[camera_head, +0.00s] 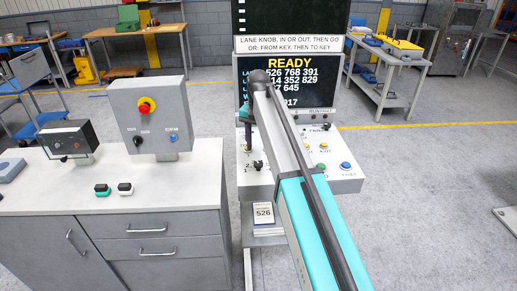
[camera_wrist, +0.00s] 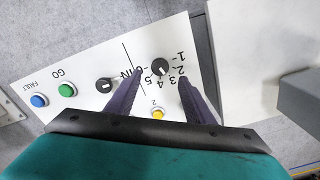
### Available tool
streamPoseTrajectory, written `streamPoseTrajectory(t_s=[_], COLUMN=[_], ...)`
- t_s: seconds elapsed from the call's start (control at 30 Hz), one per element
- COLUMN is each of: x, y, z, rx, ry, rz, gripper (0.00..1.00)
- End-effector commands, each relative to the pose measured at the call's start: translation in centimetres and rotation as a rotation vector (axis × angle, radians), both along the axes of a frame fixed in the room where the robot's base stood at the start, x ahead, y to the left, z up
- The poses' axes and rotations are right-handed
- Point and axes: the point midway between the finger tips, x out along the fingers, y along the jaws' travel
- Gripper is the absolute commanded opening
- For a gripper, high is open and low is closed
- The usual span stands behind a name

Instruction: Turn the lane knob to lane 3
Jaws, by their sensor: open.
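The lane knob (camera_wrist: 160,67) is a round black knob on a white panel, with the numbers 1 to 5 printed around it. In the wrist view it shows between the tips of my gripper (camera_wrist: 160,76), whose two dark fingers are apart. I cannot tell the height of the fingertips above it, and no contact is clear. The knob's pointer is too small to read. In the head view the lane knob (camera_head: 258,166) is at the console's front left, and my gripper (camera_head: 248,136) shows partly behind it, largely hidden by my arm.
A second black knob (camera_wrist: 104,85) marked IN, a green GO button (camera_wrist: 66,90), a blue FAULT button (camera_wrist: 38,100) and a yellow button (camera_wrist: 157,114) share the panel. The display (camera_head: 290,62) reads READY.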

Motion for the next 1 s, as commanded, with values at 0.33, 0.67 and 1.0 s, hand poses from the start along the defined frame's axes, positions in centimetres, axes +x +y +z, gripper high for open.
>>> streamPoseTrajectory(t_s=[0.33, 0.67, 1.0], x=[0.0, 0.0, 0.0], y=[0.0, 0.0, 0.0], z=[4.8, 6.8, 6.8], rx=[0.0, 0.0, 0.0], ry=[0.0, 0.0, 0.0], rz=[0.0, 0.0, 0.0], gripper=[0.48, 0.48, 0.48])
